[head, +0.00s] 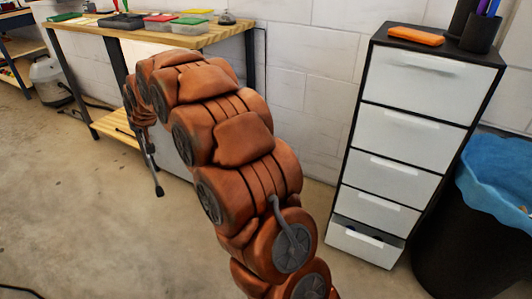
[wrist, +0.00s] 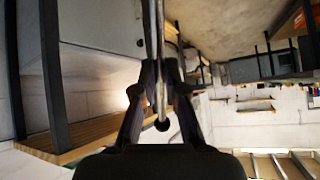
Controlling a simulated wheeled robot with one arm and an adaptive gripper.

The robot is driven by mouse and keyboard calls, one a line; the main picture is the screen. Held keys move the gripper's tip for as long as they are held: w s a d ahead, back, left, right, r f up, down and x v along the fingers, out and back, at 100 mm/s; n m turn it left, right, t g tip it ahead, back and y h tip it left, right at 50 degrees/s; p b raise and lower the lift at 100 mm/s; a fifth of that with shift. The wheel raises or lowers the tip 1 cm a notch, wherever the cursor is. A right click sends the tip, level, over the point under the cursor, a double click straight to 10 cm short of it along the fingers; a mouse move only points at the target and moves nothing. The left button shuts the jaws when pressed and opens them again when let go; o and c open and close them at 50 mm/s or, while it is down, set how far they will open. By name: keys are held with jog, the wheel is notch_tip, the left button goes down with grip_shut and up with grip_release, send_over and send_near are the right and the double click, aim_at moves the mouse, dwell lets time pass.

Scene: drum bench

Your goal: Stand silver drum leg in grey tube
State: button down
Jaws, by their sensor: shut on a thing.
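My gripper (wrist: 160,70) is shut on the silver drum leg (wrist: 154,28), which runs as a thin rod between the two dark fingers in the wrist view. A dark rounded end of the leg shows between the fingers. In the head view, the drum leg (head: 153,170) hangs steeply down beside the front of the workbench, its lower end above or near the floor. My arm hides most of my gripper there. I cannot make out the grey tube in either view.
A wooden workbench (head: 225,33) with trays and small tools stands at the back left. A white drawer cabinet (head: 410,105) with an orange item (head: 416,36) on top stands right. A bin with a blue liner (head: 500,185) is beside it. Concrete floor at left is mostly clear.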

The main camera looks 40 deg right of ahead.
aim_at(141, 136)
jog(key=f+b, duration=0.1)
jog(key=f, duration=0.1)
jog(key=w+f+t+b, duration=0.1)
jog(key=b, duration=0.1)
jog(key=shift+a+f+n, duration=0.1)
jog(key=shift+f+n, duration=0.2)
jog(key=shift+f, duration=0.1)
jog(key=w+d+f+t+b, duration=0.15)
jog(key=d+f, duration=0.25)
jog(key=d, duration=0.4)
jog(key=w+d+f+t+b, duration=0.1)
jog(key=d+f+t+b, duration=0.25)
jog(key=d, duration=0.55)
jog(key=s+d+f+m+t+h, duration=0.15)
jog(key=s+d+f, duration=0.25)
jog(key=d, duration=0.6)
jog(key=s+d+f+h, duration=0.2)
jog(key=s+d+f, duration=0.2)
jog(key=d, duration=0.5)
jog(key=s+d+f+t+h, duration=0.1)
jog(key=s+d+f, duration=0.3)
jog(key=d, duration=0.6)
notch_tip(141, 136, down, 19)
jog(key=b, duration=0.2)
jog(key=shift+r+b, duration=0.15)
jog(key=shift+b, duration=0.15)
